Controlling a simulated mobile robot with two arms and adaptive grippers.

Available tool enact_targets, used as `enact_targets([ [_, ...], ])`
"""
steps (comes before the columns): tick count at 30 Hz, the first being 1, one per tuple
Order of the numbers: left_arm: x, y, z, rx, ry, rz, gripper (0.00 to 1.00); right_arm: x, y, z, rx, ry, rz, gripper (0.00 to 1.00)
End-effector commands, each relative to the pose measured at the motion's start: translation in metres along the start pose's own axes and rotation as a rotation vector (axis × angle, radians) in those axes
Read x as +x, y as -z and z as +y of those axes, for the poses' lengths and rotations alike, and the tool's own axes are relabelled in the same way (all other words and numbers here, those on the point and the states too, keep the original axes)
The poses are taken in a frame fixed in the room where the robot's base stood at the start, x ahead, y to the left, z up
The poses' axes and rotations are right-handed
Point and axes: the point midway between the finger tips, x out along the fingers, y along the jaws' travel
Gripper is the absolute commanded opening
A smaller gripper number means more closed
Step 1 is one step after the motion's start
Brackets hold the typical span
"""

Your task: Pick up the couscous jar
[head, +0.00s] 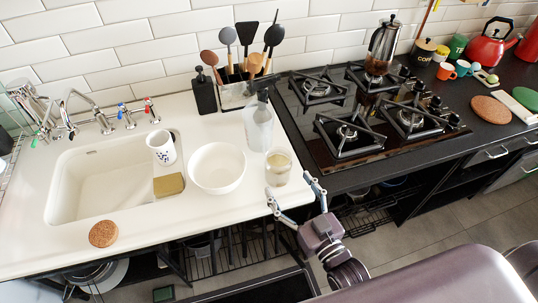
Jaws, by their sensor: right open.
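A small glass jar with pale beige contents, which looks like the couscous jar (279,166), stands upright at the front right edge of the white counter, beside the hob. My right gripper (289,186) is in front of the jar, at the counter's front edge. Its two fingers are spread apart and nothing is between them. The fingertips are close to the jar's lower part; I cannot tell whether they touch it. My left gripper is not in view.
A white bowl (217,168) stands just left of the jar, and a clear bottle (258,127) stands behind it. The black gas hob (340,158) is to the right. A sink (100,185) with a white cup (161,148) is further left.

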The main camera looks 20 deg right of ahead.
Motion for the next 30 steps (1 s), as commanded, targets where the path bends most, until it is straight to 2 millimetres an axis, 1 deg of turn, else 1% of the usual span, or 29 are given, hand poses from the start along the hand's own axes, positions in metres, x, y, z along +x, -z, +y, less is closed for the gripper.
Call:
enact_targets([
  [1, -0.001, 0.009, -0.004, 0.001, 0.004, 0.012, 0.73, 0.003, 0.0, 0.0, 0.0, 0.0, 0.0, 0.74],
  [3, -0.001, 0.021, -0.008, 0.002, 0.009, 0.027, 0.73, 0.01, 0.001, 0.0, 0.0, 0.0, 0.001, 0.74],
  [5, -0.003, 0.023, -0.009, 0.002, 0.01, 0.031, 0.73, 0.017, 0.001, 0.0, 0.0, -0.001, 0.001, 0.74],
  [8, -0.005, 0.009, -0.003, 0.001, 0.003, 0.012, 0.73, 0.027, 0.001, 0.0, 0.001, -0.001, 0.0, 0.74],
  [9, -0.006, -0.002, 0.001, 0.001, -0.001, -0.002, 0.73, 0.031, 0.001, 0.0, 0.001, -0.001, 0.0, 0.74],
  [12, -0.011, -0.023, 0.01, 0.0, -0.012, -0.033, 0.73, 0.045, 0.003, -0.001, 0.001, 0.0, 0.0, 0.74],
  [15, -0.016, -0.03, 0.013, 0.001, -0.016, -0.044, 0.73, 0.06, 0.003, -0.002, 0.001, 0.0, -0.001, 0.74],
  [17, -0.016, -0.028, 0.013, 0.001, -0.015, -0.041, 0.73, 0.067, 0.001, -0.002, 0.001, 0.0, -0.001, 0.74],
  [20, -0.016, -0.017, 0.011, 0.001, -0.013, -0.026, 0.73, 0.075, 0.0, -0.002, 0.001, 0.0, -0.002, 0.74],
  [21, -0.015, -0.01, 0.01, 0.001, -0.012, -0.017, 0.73, 0.077, 0.0, -0.002, 0.001, 0.0, -0.003, 0.74],
  [24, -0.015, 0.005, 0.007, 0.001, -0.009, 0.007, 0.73, 0.077, -0.001, -0.002, 0.001, 0.0, -0.003, 0.74],
  [27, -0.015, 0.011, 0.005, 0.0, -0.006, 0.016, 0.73, 0.077, -0.001, -0.002, 0.001, 0.0, -0.003, 0.74],
  [28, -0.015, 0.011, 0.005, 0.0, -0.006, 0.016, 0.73, 0.077, -0.001, -0.002, 0.001, 0.0, -0.003, 0.73],
  [30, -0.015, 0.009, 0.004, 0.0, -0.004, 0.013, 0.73, 0.077, -0.001, -0.002, 0.001, 0.0, -0.003, 0.66],
])
